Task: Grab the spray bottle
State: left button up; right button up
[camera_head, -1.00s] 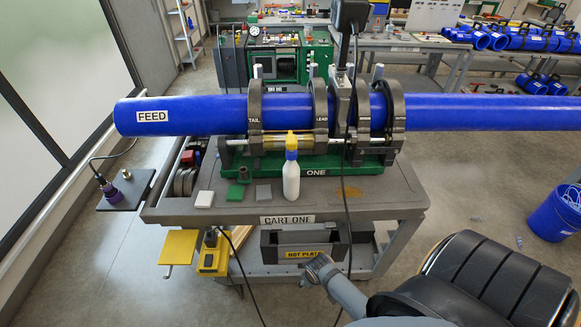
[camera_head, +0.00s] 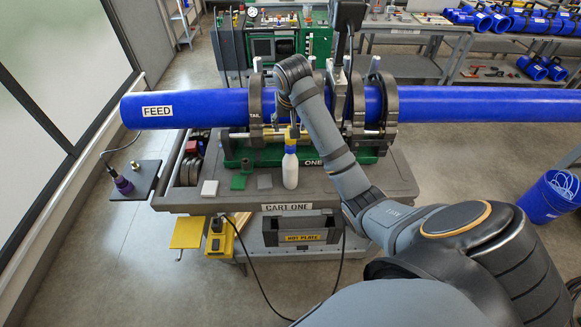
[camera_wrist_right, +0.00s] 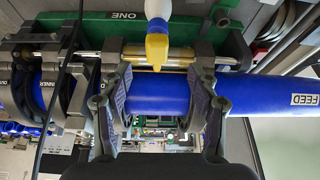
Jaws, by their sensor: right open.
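The spray bottle (camera_head: 290,168) has a white body and a yellow top. It stands upright on the front of the grey cart top, before the blue pipe. My right gripper (camera_head: 289,116) points down from the bent wrist just above and behind the bottle's top, partly hidden by my arm. In the right wrist view, the two fingers of the right gripper (camera_wrist_right: 160,72) are spread wide and empty. The yellow top of the spray bottle (camera_wrist_right: 157,46) lies in line with the gap between them, near the fingertips, not gripped. My left gripper is out of view.
A long blue pipe (camera_head: 200,107) runs across the cart (camera_head: 185,201) through dark clamp rings (camera_head: 385,105). A blue bin (camera_head: 548,197) stands right.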

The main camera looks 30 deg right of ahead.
aim_at(289, 139)
jog(key=p+x, duration=0.1)
jog(key=x, duration=0.4)
jog(key=shift+w+f+p, duration=0.1)
jog(key=shift+f+p, duration=0.1)
jog(key=shift+p, duration=0.1)
jog(key=shift+w+d+f+p, duration=0.25)
jog(key=shift+f+p, duration=0.15)
jog(key=shift+p, duration=0.2)
jog(key=shift+w+d+f+p, duration=0.2)
jog(key=shift+d+f+p, duration=0.1)
jog(key=shift+f+p, duration=0.25)
jog(key=x, duration=0.2)
jog(key=shift+w+d+f+p, duration=0.1)
jog(key=shift+d+f+p, duration=0.1)
jog(key=shift+p, duration=0.1)
jog(key=shift+w+f, duration=0.1)
jog(key=shift+f, duration=0.15)
grip_shut()
